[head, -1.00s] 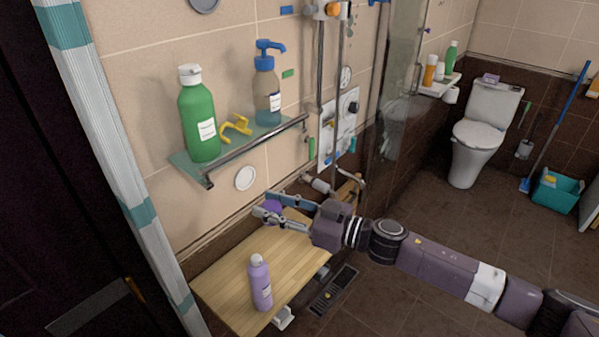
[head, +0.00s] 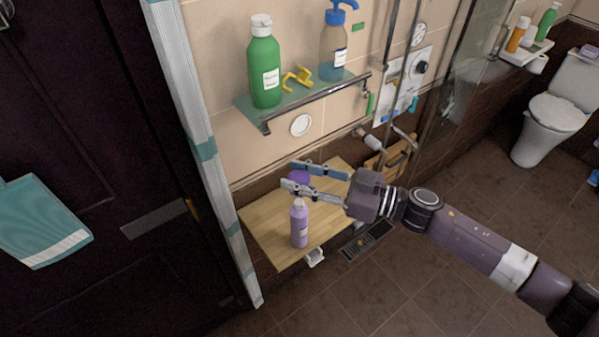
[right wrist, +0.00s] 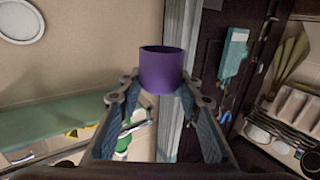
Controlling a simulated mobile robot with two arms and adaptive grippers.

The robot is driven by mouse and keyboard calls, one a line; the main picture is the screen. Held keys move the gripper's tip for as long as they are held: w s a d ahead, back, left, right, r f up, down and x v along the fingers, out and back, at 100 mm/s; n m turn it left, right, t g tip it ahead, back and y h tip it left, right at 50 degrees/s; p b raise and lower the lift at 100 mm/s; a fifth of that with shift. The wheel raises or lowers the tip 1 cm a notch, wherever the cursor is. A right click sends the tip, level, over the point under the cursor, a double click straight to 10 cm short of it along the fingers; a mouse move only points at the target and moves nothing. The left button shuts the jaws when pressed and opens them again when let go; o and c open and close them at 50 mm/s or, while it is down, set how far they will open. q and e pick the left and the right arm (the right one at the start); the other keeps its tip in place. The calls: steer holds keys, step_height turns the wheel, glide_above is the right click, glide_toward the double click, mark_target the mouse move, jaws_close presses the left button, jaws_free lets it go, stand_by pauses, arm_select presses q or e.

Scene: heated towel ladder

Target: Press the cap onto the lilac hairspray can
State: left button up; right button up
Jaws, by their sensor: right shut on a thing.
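The lilac hairspray can (head: 299,226) stands upright on the slatted wooden bench (head: 268,215). Its top is pale and bare. My right gripper (head: 292,176) is shut on the purple cap (head: 300,178), which shows between its fingers. In the head view the cap appears just above and behind the can's top, apart from it. In the right wrist view the cap (right wrist: 162,72) sits between both fingertips, and the can is not seen there. My left gripper is not in view.
A glass shelf (head: 262,112) above the bench carries a green bottle (head: 264,75), a yellow clip (head: 297,80) and a blue pump bottle (head: 335,50). The bench around the can is clear.

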mark_target(300, 202)
step_height(300, 202, down, 4)
steer(key=shift+f+b, duration=0.2)
steer(key=shift+b, duration=1)
steer(key=shift+f+b, duration=0.3)
steer(key=shift+f, duration=0.35)
steer(key=shift+p, duration=0.45)
steer(key=shift+f+b, duration=0.65)
steer(key=shift+f, duration=0.35)
stand_by(0.3)
steer(key=o, duration=0.8)
steer(key=shift+d, duration=0.1)
steer(key=v, duration=1.2)
